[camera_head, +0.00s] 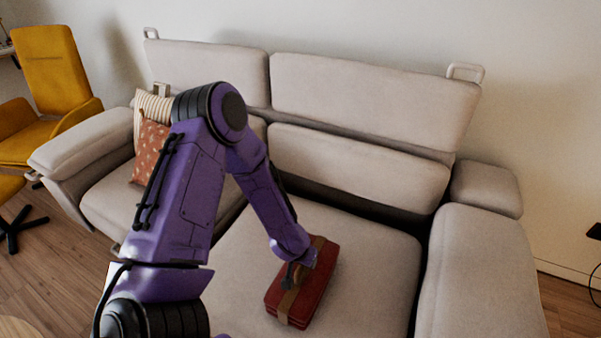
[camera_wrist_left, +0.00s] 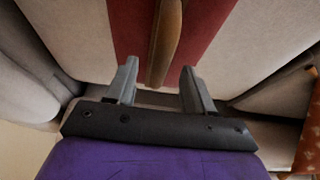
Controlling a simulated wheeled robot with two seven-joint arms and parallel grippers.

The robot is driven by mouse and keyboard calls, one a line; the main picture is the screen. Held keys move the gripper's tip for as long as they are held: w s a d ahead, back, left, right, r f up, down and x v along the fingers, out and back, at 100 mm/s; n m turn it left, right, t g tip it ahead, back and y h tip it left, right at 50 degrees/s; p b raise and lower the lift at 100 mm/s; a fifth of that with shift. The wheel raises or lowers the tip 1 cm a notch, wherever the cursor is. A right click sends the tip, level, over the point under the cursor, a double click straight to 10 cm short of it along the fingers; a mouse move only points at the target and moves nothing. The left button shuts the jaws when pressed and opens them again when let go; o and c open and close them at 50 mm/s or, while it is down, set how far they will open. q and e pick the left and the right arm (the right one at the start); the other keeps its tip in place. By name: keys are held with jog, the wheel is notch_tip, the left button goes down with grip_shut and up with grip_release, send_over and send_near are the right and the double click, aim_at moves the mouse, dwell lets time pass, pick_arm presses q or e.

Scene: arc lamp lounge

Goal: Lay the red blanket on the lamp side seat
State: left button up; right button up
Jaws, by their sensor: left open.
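The red blanket (camera_head: 318,283) is a folded bundle with a brown strap on the right seat (camera_head: 375,270) of the grey sofa. It fills the upper middle of the left wrist view (camera_wrist_left: 205,22). My left gripper (camera_head: 292,276) is right at the bundle, its tips partly hidden in the head view. In the left wrist view my left gripper (camera_wrist_left: 158,66) is open, with one finger on each side of the brown strap handle (camera_wrist_left: 166,40). The handle is between the fingers, not clamped. My right gripper is not in view. No lamp is clearly visible.
A striped cushion (camera_head: 153,108) and a red patterned cushion (camera_head: 150,148) lean at the sofa's left end. The left seat (camera_head: 112,190) is partly hidden by my arm. The right armrest (camera_head: 480,270) bounds the right seat. A yellow chair (camera_head: 52,75) stands at left.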

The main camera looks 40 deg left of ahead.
pick_arm(q)
jog(key=p+v, duration=0.2)
jog(key=v, duration=0.7)
jog(key=s+d+f+n+y, duration=0.1)
jog(key=s+d+f, duration=0.1)
jog(key=s+f, duration=0.4)
jog(key=s+d+f+n+g+y, duration=0.1)
jog(key=s+f, duration=0.5)
jog(key=s, duration=0.6)
jog(key=shift+d+f+n, duration=0.25)
jog(key=shift+d+n, duration=0.35)
jog(key=shift+d, duration=0.2)
